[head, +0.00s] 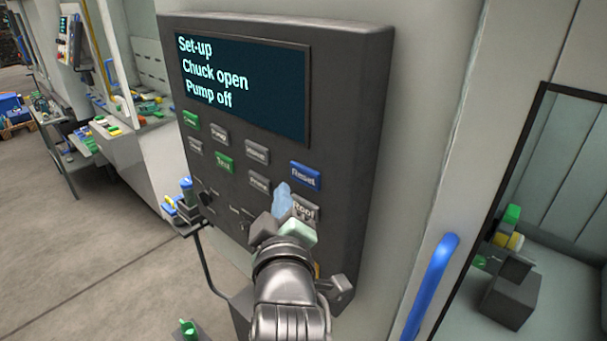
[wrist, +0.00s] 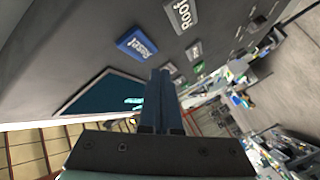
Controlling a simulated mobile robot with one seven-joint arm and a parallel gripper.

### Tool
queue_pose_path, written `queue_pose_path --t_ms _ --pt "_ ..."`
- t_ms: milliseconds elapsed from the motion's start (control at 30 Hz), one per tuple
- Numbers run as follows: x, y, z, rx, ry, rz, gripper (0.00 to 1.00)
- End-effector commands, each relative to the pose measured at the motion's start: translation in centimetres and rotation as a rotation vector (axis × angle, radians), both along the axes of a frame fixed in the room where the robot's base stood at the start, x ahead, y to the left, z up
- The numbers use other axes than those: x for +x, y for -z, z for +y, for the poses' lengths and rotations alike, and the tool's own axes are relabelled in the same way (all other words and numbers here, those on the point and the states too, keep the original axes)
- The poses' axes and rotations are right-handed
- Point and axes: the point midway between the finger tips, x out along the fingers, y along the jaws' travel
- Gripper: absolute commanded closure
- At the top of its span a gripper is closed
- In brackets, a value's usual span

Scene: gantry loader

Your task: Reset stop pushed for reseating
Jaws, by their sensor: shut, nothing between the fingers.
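The blue Reset button (head: 306,177) is on the right side of the dark control panel (head: 345,130), below the display. It also shows in the wrist view (wrist: 137,43), up and to the left of the fingertips. My gripper (head: 283,190) is shut and empty, with its pale blue fingers in front of the panel, below and left of Reset in the head view. The closed fingers also show in the wrist view (wrist: 159,75). They appear apart from Reset; the exact gap to the panel is unclear. The display (head: 245,85) reads "Set-up", "Chuck open", "Pump off".
A grey Roof button (head: 304,208) sits just below Reset, beside my fingers. Green and grey buttons and dark knobs lie to the left. A blue door handle (head: 431,285) stands right of the panel. Open floor (head: 90,250) lies to the left.

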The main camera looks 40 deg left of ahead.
Motion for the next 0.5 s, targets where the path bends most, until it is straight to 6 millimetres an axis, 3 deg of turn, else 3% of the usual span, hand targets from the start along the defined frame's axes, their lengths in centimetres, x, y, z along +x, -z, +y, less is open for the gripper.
queue_pose_path --t_ms 233,500 --pt "-2.4 0.0 0.2 0.000 -0.001 0.000 1.00" --pt "-2.9 0.0 0.2 0.000 -0.001 0.000 1.00"
